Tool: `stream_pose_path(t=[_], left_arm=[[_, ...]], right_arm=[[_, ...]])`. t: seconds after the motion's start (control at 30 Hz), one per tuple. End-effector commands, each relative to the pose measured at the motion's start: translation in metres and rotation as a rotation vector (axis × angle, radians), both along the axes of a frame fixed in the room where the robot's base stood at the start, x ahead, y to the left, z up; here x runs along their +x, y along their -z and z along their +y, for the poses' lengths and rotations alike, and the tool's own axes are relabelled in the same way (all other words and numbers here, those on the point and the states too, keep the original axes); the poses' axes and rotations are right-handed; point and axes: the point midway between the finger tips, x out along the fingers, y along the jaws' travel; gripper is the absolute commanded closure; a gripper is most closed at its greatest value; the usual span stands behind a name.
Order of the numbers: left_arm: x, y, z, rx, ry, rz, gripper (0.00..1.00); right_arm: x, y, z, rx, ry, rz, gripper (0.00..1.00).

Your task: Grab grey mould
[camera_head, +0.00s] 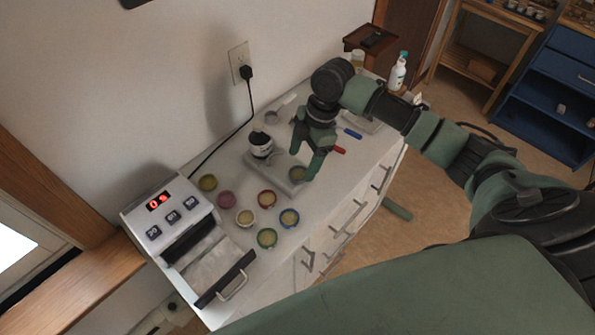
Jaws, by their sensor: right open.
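A small round grey mould (297,175) with a tan filling sits at the right end of a flat grey slab (268,180) on the white cabinet top. My right gripper (301,165) is open and points down at the mould, with its fingers close over it. Its lower finger partly covers the mould's right side. I cannot tell whether the fingers touch it. My left gripper is not in view.
Several coloured moulds (267,198) stand to the left and in front. A heating device (172,220) with a red display sits at the left. A blue item (353,133) and a red one (339,150) lie right of the gripper.

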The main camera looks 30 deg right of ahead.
Motion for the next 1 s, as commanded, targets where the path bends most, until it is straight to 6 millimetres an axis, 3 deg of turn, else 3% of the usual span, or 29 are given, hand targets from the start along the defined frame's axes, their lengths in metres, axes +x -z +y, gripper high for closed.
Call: stream_pose_path(t=[0.1, 0.23, 0.4, 0.53, 0.57, 0.8, 1.0], left_arm=[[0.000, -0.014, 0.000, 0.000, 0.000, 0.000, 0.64], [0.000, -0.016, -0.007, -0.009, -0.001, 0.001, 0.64], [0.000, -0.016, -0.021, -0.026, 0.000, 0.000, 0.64], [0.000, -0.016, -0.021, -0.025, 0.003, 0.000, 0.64], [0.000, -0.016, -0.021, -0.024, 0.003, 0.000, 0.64], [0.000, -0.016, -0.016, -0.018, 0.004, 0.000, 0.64], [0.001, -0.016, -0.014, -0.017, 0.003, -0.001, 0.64]], right_arm=[[0.000, 0.015, 0.004, 0.000, 0.002, 0.007, 0.29], [0.001, 0.034, 0.009, -0.001, 0.002, 0.004, 0.29], [0.001, 0.041, 0.010, -0.003, 0.002, 0.001, 0.29], [0.002, 0.041, 0.010, -0.003, 0.002, 0.001, 0.29], [0.002, 0.041, 0.010, -0.003, 0.002, 0.001, 0.34], [0.002, 0.041, 0.009, -0.003, 0.002, 0.000, 0.99], [0.002, 0.040, 0.009, -0.003, 0.002, 0.000, 0.99]])
